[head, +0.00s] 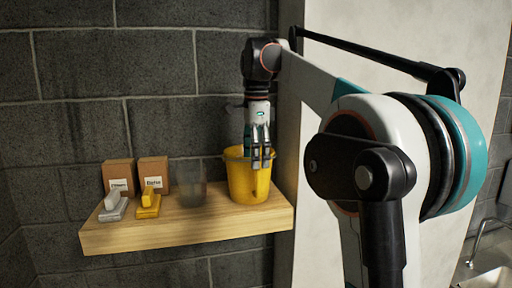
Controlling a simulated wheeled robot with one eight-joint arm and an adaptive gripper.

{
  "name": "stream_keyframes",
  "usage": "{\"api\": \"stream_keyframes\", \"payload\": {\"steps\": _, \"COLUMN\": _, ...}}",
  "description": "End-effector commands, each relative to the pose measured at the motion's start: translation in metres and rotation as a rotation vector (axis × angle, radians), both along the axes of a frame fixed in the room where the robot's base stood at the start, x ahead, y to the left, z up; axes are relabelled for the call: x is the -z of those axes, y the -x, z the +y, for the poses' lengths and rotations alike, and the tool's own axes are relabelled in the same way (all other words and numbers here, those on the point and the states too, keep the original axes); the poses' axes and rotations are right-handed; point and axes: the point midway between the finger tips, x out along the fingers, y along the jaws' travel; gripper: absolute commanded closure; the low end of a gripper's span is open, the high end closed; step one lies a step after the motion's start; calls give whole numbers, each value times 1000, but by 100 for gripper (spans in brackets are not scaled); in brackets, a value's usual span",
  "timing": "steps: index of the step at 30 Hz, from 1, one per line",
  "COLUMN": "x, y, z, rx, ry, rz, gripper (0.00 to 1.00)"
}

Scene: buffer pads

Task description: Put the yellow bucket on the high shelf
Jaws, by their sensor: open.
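The yellow bucket (248,183) stands upright at the right end of a wooden wall shelf (180,235). My gripper (261,163) points down at the bucket's rim, and its fingers overlap the near side of the bucket in the head view. The fingers are a little apart, so the gripper is open. I cannot tell whether a finger touches the bucket or whether the rim lies between the fingers.
On the shelf, left of the bucket, are a dark translucent cup (190,185), a yellow brush (148,205), a grey brush (113,207) and two brown boxes (153,173). A pale wall panel (335,25) stands right of the shelf. A sink (488,279) shows at lower right.

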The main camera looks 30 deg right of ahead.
Motion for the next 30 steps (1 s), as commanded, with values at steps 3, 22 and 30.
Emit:
{"api": "stream_keyframes", "payload": {"steps": 3, "x": -16, "y": 0, "z": 0, "rx": 0, "ry": 0, "rz": 0, "gripper": 32}}
{"api": "stream_keyframes", "payload": {"steps": 22, "x": -33, "y": 2, "z": 1, "rx": -6, "ry": 3, "rz": -1, "gripper": 32}}
{"api": "stream_keyframes", "payload": {"steps": 30, "x": -19, "y": 35, "z": 22, "rx": -217, "ry": 92, "rz": -42, "gripper": 32}}
